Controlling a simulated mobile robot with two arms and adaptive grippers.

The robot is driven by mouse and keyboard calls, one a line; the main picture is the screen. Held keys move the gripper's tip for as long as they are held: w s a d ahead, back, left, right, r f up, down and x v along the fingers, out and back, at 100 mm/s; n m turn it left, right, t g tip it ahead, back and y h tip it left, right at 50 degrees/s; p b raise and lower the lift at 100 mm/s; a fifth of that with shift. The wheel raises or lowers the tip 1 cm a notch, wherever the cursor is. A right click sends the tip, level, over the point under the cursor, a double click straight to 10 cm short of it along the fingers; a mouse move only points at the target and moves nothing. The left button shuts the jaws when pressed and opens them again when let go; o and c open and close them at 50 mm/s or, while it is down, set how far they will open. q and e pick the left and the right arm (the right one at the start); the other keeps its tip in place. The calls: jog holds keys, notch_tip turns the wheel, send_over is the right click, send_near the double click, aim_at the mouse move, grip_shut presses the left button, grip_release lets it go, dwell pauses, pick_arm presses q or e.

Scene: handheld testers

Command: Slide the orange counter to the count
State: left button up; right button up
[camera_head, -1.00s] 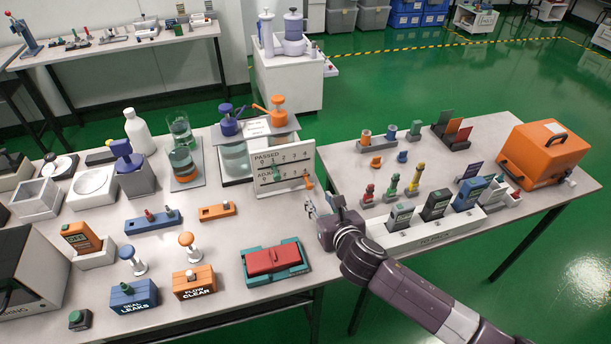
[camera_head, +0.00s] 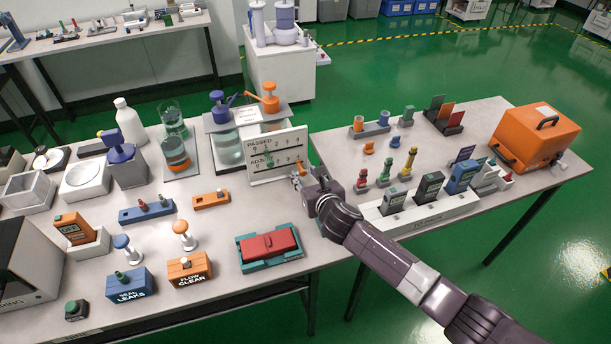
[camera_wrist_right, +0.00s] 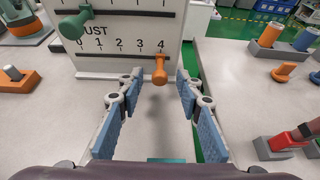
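The white counter board (camera_head: 258,174) stands upright on the table and has a PASSED row above an ADJUST row. The orange counter (camera_wrist_right: 160,68) is a peg on the lower slot, just under the 4 at the right end. It is small in the head view (camera_head: 299,165). A green counter (camera_wrist_right: 76,24) sits on the upper slot towards the left. My right gripper (camera_wrist_right: 158,90) is open and faces the board. The orange counter lies ahead between its two blue-padded fingers, with no contact visible. In the head view my right gripper (camera_head: 300,179) is close to the board's right end. My left gripper is not in view.
Tanks with blue and orange pumps (camera_head: 226,146) stand behind the board. A red and teal case (camera_head: 268,246) lies in front of it. To the right are colored pegs (camera_head: 386,172) and a white rack of testers (camera_head: 398,227). The table between board and case is clear.

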jog(key=c, duration=0.5)
grip_shut()
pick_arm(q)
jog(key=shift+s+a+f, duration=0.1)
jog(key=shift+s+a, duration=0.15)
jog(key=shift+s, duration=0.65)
pick_arm(e)
jog(key=shift+s+a, duration=0.1)
jog(key=s+a, duration=0.1)
jog(key=a, duration=0.1)
jog(key=s+a, duration=0.1)
jog(key=a, duration=0.5)
jog(key=shift+s+a+p, duration=0.25)
jog(key=shift+s+p, duration=0.05)
jog(key=shift+s, duration=0.1)
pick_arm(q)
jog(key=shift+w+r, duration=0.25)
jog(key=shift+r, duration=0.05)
pick_arm(e)
jog(key=o, duration=0.5)
grip_release()
jog(key=shift+d, duration=0.1)
